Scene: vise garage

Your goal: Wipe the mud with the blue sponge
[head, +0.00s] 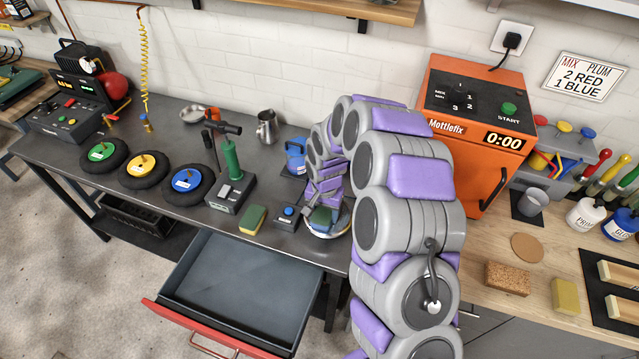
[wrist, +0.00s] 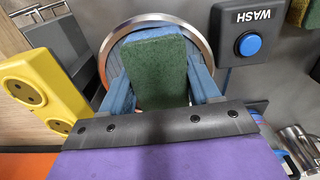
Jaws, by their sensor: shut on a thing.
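My gripper (wrist: 162,82) is shut on a sponge (wrist: 158,62), with one blue finger on each side of it. The sponge's green face shows in the wrist view, with a thin bluish edge; most of its other side is hidden. The sponge also shows in the head view (head: 320,217), at the end of my curled arm. It is over a round metal-rimmed dish (wrist: 113,46); I cannot tell whether it touches the dish. A WASH box with a blue button (wrist: 249,46) is beside the dish. I cannot make out any mud in these views.
A yellow-green sponge (head: 252,219) lies on the dark bench. Three wheels, with green (head: 102,152), yellow and blue hubs, lie farther left. An open drawer (head: 240,290) sticks out in front. The orange Mottlefix machine (head: 470,120) stands right of my arm.

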